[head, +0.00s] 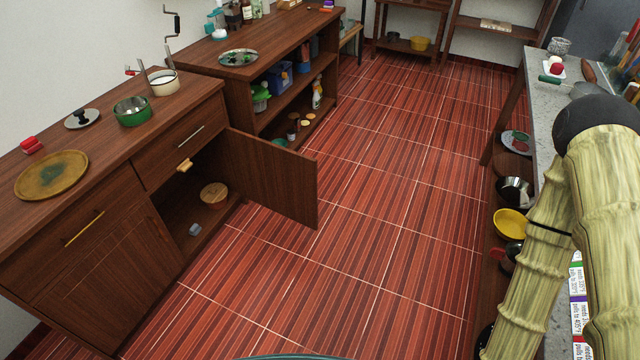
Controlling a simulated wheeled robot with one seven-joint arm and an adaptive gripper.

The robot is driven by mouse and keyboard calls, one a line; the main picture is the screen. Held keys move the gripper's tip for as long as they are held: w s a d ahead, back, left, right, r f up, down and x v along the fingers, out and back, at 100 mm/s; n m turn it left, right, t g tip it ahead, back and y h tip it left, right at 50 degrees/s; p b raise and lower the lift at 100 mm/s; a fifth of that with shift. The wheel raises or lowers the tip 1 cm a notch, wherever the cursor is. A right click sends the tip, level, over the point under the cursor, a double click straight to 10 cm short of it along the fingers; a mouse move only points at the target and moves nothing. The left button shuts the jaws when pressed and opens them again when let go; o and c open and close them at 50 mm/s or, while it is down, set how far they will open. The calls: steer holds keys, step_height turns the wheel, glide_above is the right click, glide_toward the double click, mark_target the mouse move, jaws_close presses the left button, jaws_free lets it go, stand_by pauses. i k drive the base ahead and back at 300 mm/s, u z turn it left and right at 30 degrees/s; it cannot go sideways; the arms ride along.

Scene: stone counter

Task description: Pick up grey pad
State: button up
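I cannot pick out a grey pad for certain. A small grey object (195,229) lies on the floor of the open cabinet at the left, too small to identify. A grey round item (586,90) lies on the stone counter (548,101) at the right, partly hidden behind my arm. My arm, with a bamboo-like surface and a dark rounded joint, fills the right side of the head view and covers much of that counter. My gripper is not visible, so its state and anything in it are hidden.
A cabinet door (268,175) stands open into the aisle. The tiled floor (380,215) between the wooden cabinets and stone counter is otherwise clear. A yellow bowl (510,223) and dark pans sit under the counter. A red-and-white item (555,69) is on top.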

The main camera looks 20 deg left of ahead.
mark_target(195, 229)
steer(key=z, duration=0.05)
steer(key=i, duration=4)
steer(key=u, duration=3.35)
